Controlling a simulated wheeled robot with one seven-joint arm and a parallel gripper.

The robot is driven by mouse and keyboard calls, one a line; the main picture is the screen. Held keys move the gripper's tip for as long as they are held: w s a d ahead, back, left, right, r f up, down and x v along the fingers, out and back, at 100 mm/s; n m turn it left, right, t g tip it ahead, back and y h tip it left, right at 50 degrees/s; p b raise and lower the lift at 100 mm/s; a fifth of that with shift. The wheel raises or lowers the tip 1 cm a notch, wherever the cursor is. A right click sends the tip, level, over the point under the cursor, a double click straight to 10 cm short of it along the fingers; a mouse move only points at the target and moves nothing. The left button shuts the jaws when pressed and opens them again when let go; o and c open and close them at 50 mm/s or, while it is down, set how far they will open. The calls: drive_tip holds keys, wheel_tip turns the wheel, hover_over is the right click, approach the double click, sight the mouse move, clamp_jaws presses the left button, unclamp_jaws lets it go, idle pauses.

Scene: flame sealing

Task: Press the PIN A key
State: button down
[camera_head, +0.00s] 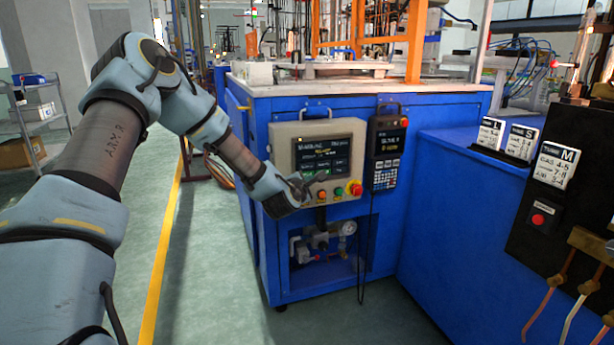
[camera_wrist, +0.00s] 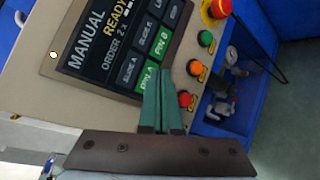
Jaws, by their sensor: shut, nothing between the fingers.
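The control panel's screen (camera_wrist: 112,45) shows tilted in the wrist view, with "MANUAL", "READY" and an order line. The green PIN A key (camera_wrist: 147,76) is at the screen's lower edge, partly hidden by my fingers. The green PIN B key (camera_wrist: 158,50) lies above and right of it. My gripper (camera_wrist: 161,70) is shut and empty, its teal fingertips over the edge of PIN A; I cannot tell whether they touch. In the head view, my gripper (camera_head: 303,184) is at the lower left of the panel screen (camera_head: 322,156).
A handheld pendant (camera_head: 385,152) hangs right of the panel. The floor (camera_head: 205,270) in front is clear.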

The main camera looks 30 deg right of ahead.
drive_tip(key=shift+w, duration=0.1)
drive_tip(key=shift+w+d, duration=0.1)
drive_tip(key=shift+w, duration=0.2)
drive_tip(key=shift+w, duration=0.35)
idle(1.0)
drive_tip(key=shift+s, duration=0.75)
drive_tip(key=shift+s+a+b, duration=0.15)
drive_tip(key=shift+s+a, duration=0.05)
drive_tip(key=shift+s, duration=1.05)
drive_tip(key=shift+s+a+b, duration=0.15)
drive_tip(key=shift+s+a, duration=0.05)
drive_tip(key=shift+s, duration=1.05)
